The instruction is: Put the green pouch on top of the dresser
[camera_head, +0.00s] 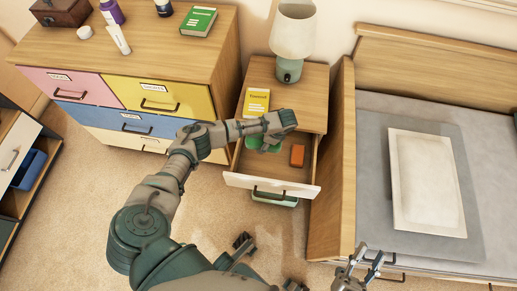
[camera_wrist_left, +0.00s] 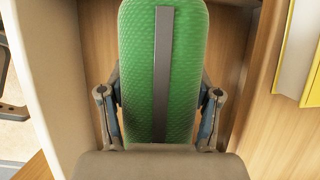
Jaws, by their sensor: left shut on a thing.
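The green pouch (camera_wrist_left: 184,70), textured with a grey strip down its middle, fills the centre of the left wrist view. It shows partly in the head view (camera_head: 253,142), inside the nightstand's open drawer, under my forearm. My left gripper (camera_wrist_left: 160,108) is shut on the pouch, one finger against each side. In the head view my left wrist largely hides this grip. The dresser (camera_head: 150,58), with pink, yellow and blue drawers, stands at the upper left. My right gripper (camera_head: 370,256) is empty at the bottom, by the bed, its fingers apart.
The dresser top holds a wooden box (camera_head: 62,12), bottles (camera_head: 112,12) and a green book (camera_head: 198,21); its front middle is clear. The nightstand (camera_head: 312,96) carries a lamp (camera_head: 293,32) and a yellow book (camera_head: 257,101). An orange object (camera_head: 297,155) lies in the open drawer (camera_head: 270,187).

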